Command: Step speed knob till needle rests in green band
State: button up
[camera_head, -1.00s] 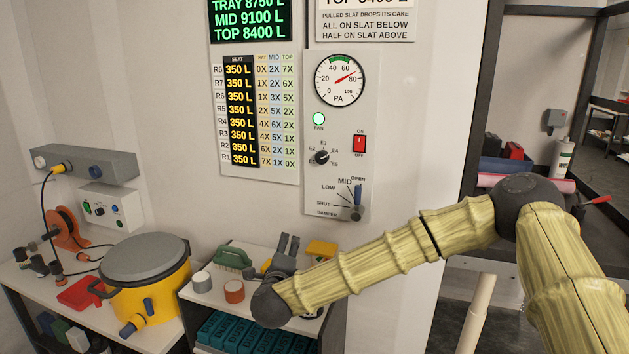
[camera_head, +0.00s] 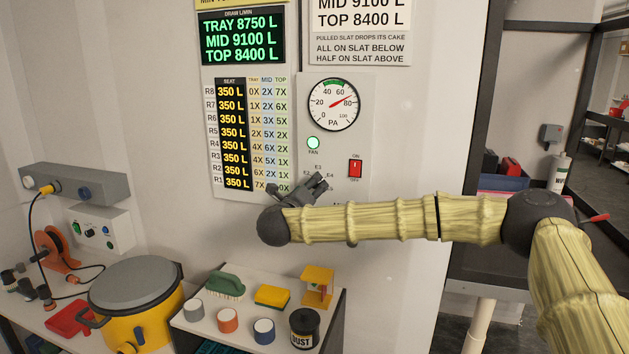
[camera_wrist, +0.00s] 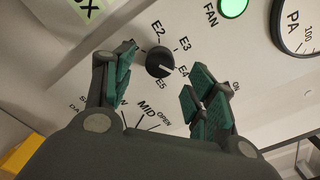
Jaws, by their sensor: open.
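The speed knob (camera_wrist: 160,62) is black and round, with labels E2 to E5 around it. Its white mark points toward E4 in the wrist view. My gripper (camera_wrist: 166,60) is open, with one finger on each side of the knob and gaps visible; contact is not clear. The PA gauge (camera_head: 333,112) above has a green band at the top, around 40 to 60. Its red needle points up right, near 80, outside the green band.
A lit green FAN lamp (camera_head: 313,143) and a red ON/OFF switch (camera_head: 355,168) are close to my gripper. My arm hides the damper lever in the head view. Below, a shelf (camera_head: 225,337) holds a brush, sponge and tins beside a yellow pot (camera_head: 150,310).

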jog(key=shift+p+x, duration=0.55)
jog(key=shift+x, duration=1.3)
jog(key=c, duration=1)
jog(key=shift+c, duration=0.2)
jog(key=shift+n+b, duration=0.3)
jog(key=n+b, duration=0.3)
jog(key=n, duration=0.8)
jog(key=shift+b, duration=0.35)
